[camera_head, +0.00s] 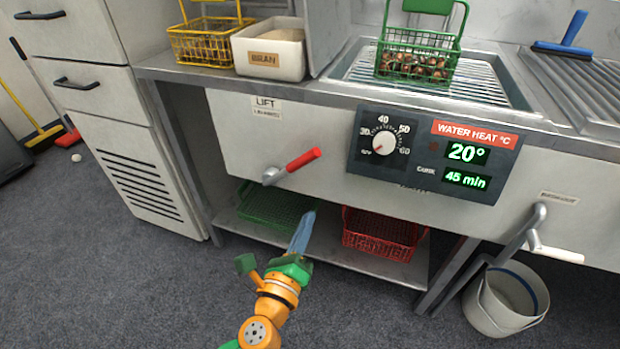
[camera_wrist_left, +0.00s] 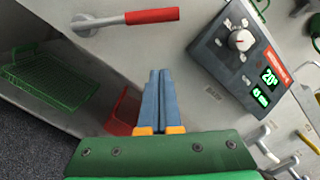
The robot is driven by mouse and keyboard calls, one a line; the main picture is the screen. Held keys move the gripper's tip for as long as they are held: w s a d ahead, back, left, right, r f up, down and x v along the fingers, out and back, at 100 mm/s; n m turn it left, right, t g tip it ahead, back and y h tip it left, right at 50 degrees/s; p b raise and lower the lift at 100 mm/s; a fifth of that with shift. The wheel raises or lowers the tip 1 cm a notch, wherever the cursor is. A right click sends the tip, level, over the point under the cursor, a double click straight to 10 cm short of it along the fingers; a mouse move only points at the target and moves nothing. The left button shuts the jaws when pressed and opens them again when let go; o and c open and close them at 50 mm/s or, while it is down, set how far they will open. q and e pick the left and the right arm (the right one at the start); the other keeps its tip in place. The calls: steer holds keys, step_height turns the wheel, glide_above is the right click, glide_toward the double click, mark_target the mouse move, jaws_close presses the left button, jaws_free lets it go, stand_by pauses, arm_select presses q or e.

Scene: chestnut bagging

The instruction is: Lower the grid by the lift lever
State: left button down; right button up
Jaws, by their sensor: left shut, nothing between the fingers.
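The lift lever (camera_head: 291,167) has a red grip and a metal pivot, on the front panel under the "LIFT" label (camera_head: 267,107). It points right and slightly up. It also shows in the left wrist view (camera_wrist_left: 150,16), above and left of the fingertips. My left gripper (camera_head: 309,214) is shut and empty, below the lever and apart from it; its blue-grey fingers also show in the left wrist view (camera_wrist_left: 160,72). The grid (camera_head: 465,85) is the slatted metal rack in the basin on top. A green wire basket of chestnuts (camera_head: 415,65) stands on it. My right gripper is not in view.
A control panel (camera_head: 436,153) reads 20° and 45 min. A green basket (camera_head: 275,207) and a red basket (camera_head: 383,233) sit on the lower shelf. A drain lever (camera_head: 553,252) and a white bucket (camera_head: 507,300) are at right. Open floor lies in front.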

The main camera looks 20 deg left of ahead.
mark_target(291, 165)
arm_select(q)
steer(key=w+a+r+p, duration=0.1)
steer(key=w+a+r, duration=0.1)
steer(key=w, duration=0.8)
steer(key=shift+w+a+r+p, duration=0.15)
steer(key=shift+a+r+p, duration=0.2)
steer(key=shift+r, duration=0.2)
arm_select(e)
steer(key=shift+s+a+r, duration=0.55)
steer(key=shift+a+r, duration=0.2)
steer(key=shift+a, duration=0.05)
